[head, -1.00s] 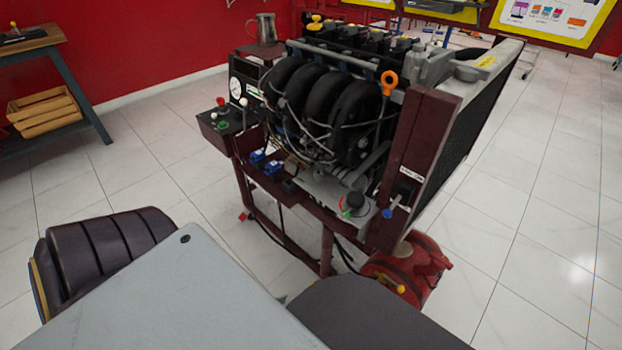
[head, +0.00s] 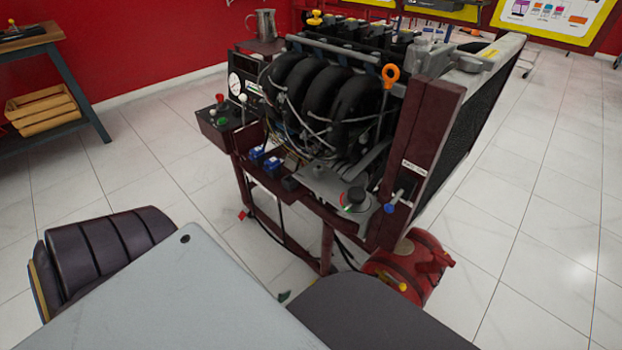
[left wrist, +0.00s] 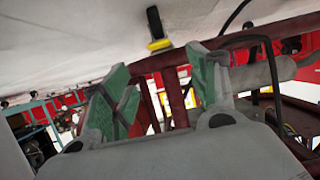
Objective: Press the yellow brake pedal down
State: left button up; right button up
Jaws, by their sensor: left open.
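A yellow pad on a dark stem (left wrist: 159,45), which looks like the brake pedal, shows in the left wrist view near the top middle. It lies just beyond the gap between the fingertips of my left gripper (left wrist: 160,70), and no finger appears to touch it. The green-padded fingers are spread, with nothing between them. In the head view, only a small green bit of my left gripper (head: 285,296) shows; my arm hides the rest. I cannot make out the pedal in the head view. My right gripper is not in view.
The engine trainer (head: 330,110) on its dark red frame stands ahead. A red tank (head: 425,270) with a yellow knob sits low at its right. Dark red frame bars (left wrist: 170,100) show behind my fingers. Open tiled floor (head: 540,220) lies to the right.

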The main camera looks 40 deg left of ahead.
pick_arm(q)
jog(key=b, duration=0.3)
send_near(315, 286)
jog(key=x, duration=0.4)
jog(key=shift+w, duration=0.1)
jog(key=shift+b+x, duration=0.7)
jog(key=shift+x, duration=0.35)
jog(key=shift+w+f, duration=0.25)
jog(key=shift+w, duration=0.25)
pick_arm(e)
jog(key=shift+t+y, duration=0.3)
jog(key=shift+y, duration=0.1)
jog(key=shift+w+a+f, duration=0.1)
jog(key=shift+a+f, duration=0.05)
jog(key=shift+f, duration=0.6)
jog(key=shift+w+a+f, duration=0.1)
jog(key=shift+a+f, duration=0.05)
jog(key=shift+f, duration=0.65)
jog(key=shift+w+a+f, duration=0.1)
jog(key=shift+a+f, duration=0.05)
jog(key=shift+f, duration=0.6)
pick_arm(q)
jog(key=c, duration=0.5)
grip_shut()
